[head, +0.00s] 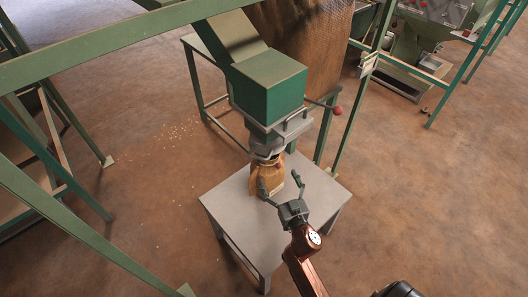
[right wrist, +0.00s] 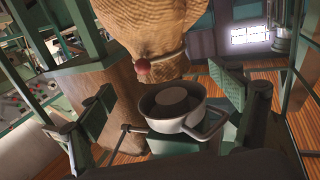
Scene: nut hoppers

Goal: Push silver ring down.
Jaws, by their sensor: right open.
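A silver ring (head: 267,152) sits around the spout below the green hopper (head: 270,85), just above a tan sack (head: 268,176). In the right wrist view a silver ring (right wrist: 160,108) with a bent bar handle sits between my fingers. The sack stands upright on a grey table (head: 235,222). My right gripper (head: 280,182) is open, its two fingers spread at the near side of the sack, lower than the ring. It also shows in the right wrist view (right wrist: 180,100). Nothing is visibly held. Whether a finger touches the sack is unclear. My left gripper is not in view.
A lever with a red knob (head: 337,110) sticks out right of the hopper. Green frame posts (head: 352,90) stand beside it. A large woven sack (head: 305,40) is behind. The front of the table is bare, and the floor right of it is open.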

